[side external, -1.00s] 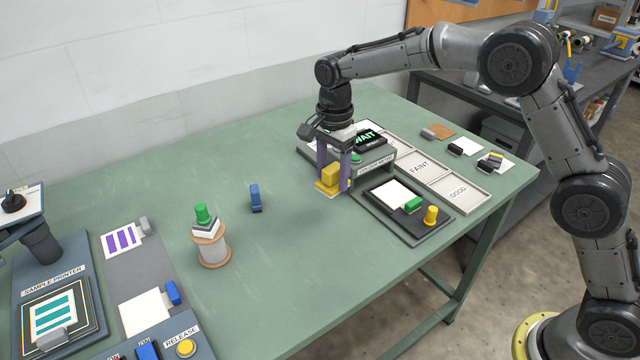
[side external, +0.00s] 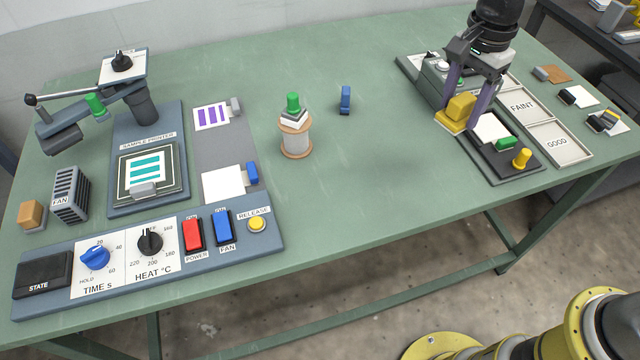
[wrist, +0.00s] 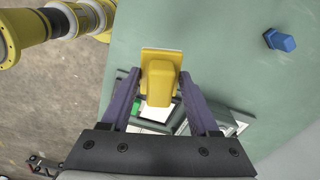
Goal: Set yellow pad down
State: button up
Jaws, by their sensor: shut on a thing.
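The yellow pad (side external: 451,125) is a flat yellow plate with a yellow block grip on top. My gripper (side external: 467,108) has its purple fingers closed on the block grip, at the left edge of the dark tray on the right half of the table. In the wrist view the yellow pad (wrist: 160,82) shows between the fingertips of my gripper (wrist: 160,84), with its plate reaching out beyond the fingers. I cannot tell whether the plate touches the table or hangs slightly above it.
A dark tray (side external: 505,172) with a white sheet, a green knob (side external: 504,143) and a yellow knob (side external: 522,158) lies just right. The green table (side external: 390,160) between is clear.

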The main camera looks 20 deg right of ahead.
jog(key=s+a+n, duration=0.3)
jog(key=s+a, duration=0.2)
jog(key=a, duration=0.4)
jog(key=s+a+n, duration=0.3)
jog(key=s+a, duration=0.2)
jog(key=a, duration=0.4)
jog(key=w+a+f, duration=0.4)
jog(key=w, duration=0.1)
jog(key=w+a+f, duration=0.5)
jog(key=shift+w+a+f, duration=0.1)
jog(key=shift+a+f, duration=0.1)
jog(key=shift+f, duration=0.05)
jog(key=shift+w+a+f, duration=0.1)
jog(key=shift+f, duration=1.6)
jog(key=shift+f, duration=0.15)
jog(key=o, duration=1.4)
jog(key=shift+c, duration=0.2)
